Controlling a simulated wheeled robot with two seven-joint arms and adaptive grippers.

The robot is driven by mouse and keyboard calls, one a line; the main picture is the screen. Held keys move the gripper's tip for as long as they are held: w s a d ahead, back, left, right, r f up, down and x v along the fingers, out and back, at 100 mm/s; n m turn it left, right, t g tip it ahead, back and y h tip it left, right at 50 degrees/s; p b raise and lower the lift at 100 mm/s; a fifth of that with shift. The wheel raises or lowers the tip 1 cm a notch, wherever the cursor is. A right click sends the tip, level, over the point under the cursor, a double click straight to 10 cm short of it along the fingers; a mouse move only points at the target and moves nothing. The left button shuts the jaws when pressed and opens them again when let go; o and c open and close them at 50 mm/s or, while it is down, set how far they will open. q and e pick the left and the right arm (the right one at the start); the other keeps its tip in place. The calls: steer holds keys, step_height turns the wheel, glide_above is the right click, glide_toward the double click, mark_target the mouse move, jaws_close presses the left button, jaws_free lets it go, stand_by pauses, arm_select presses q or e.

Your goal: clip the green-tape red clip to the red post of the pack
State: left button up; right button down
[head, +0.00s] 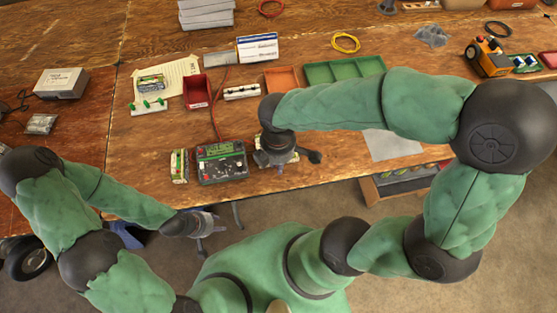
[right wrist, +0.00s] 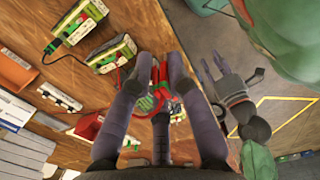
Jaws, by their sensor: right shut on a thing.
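My right gripper (head: 275,152) is beside the right side of a dark pack (head: 221,162) with a green edge on the bench. In the right wrist view, its fingers (right wrist: 153,76) are shut on a red clip (right wrist: 147,73), with red parts showing between and beside them. Green shows just below the clip, but I cannot tell tape from pack there. The pack's red post cannot be made out clearly. My left gripper (head: 200,224) hangs off the bench's front edge, away from the pack; its opening is unclear. It also shows in the right wrist view (right wrist: 232,98).
A small cream-and-green unit (head: 179,166) stands left of the pack. A red bin (head: 196,92), a white strip (head: 241,91), an orange tray (head: 281,79) and a green tray (head: 343,69) lie behind.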

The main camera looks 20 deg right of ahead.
steer(key=w+a+m+p, duration=0.1)
steer(key=w+a+m, duration=0.8)
steer(key=a, duration=0.5)
steer(key=w+a+m+p, duration=0.1)
steer(key=w+a+m, duration=0.85)
steer(key=a, duration=0.45)
steer(key=shift+n, duration=0.25)
steer(key=shift+w+a+f+b, duration=0.15)
steer(key=shift+f+b, duration=0.4)
steer(key=shift+f, duration=0.35)
steer(key=shift+a+f+b, duration=0.15)
steer(key=shift+f+b, duration=0.35)
steer(key=shift+f, duration=0.45)
steer(key=shift+w+a+f+b, duration=0.15)
steer(key=shift+f+b, duration=0.4)
steer(key=shift+f, duration=0.35)
steer(key=shift+s+f, duration=0.1)
steer(key=shift+f, duration=0.15)
steer(key=shift+f+b, duration=1.8)
steer(key=shift+f, duration=1.5)
steer(key=c, duration=2)
jaws_free()
steer(key=shift+f, duration=0.15)
